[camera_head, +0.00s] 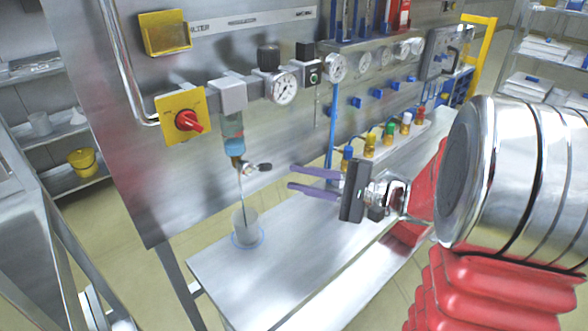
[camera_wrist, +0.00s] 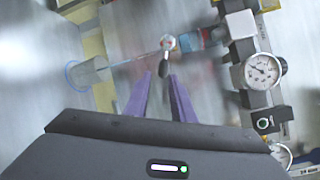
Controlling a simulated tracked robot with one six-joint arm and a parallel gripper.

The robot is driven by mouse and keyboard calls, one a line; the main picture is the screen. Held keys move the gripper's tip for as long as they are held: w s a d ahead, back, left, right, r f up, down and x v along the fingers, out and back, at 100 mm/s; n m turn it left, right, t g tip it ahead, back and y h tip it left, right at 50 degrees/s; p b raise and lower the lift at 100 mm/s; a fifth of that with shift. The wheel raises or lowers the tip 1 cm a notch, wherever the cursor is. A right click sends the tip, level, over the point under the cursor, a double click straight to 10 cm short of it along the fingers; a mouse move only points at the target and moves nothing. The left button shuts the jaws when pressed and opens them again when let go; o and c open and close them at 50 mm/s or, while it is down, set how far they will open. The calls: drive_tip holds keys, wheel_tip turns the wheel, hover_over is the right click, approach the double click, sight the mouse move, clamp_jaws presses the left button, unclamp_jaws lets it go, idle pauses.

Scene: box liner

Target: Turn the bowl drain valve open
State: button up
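The bowl drain valve (camera_head: 250,168) sits under the clear filter bowl (camera_head: 232,127), which holds bluish liquid. Its small dark lever (camera_head: 265,167) points right toward my gripper (camera_head: 291,177). My gripper's two purple fingers are parted and empty, a short way right of the lever. In the wrist view the lever (camera_wrist: 165,74) appears at the gap between the fingertips (camera_wrist: 160,78); contact cannot be told. A thin line, tube or stream, runs from the valve down to a clear cup (camera_head: 245,229) on the bench. The cup also shows in the wrist view (camera_wrist: 85,73).
A yellow plate with a red knob (camera_head: 188,121) is left of the bowl. A gauge (camera_head: 284,88) and a green-lit switch (camera_head: 314,73) are above right. A blue tube (camera_head: 332,130) and several coloured fittings (camera_head: 370,145) stand behind my fingers. The bench (camera_head: 245,285) front is clear.

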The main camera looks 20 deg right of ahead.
drive_tip(key=s+a+n+g, duration=0.1)
drive_tip(key=s+a, duration=0.1)
drive_tip(key=a, duration=0.1)
drive_tip(key=s+a+f+n+g, duration=0.1)
drive_tip(key=s+a+g, duration=0.1)
drive_tip(key=a, duration=0.1)
drive_tip(key=s+a+f+n+g+h, duration=0.1)
drive_tip(key=s+a+g, duration=0.1)
drive_tip(key=shift+s+a+n, duration=0.1)
drive_tip(key=shift+a+n, duration=0.3)
clamp_jaws()
drive_tip(key=s+a+f+n+g+h, duration=0.1)
drive_tip(key=s+f+n+g+h, duration=0.1)
drive_tip(key=s+n+h, duration=0.3)
drive_tip(key=s+a+f+n+g+h, duration=0.1)
drive_tip(key=s+f+g+h, duration=0.15)
drive_tip(key=s, duration=0.45)
drive_tip(key=s+d+r+n+t+h, duration=0.1)
drive_tip(key=d+r+n+t+h, duration=0.2)
drive_tip(key=d+h, duration=0.1)
drive_tip(key=shift+d+h, duration=0.35)
drive_tip(key=shift+d, duration=0.15)
drive_tip(key=shift+s+r+t, duration=0.1)
drive_tip(key=shift+t, duration=0.15)
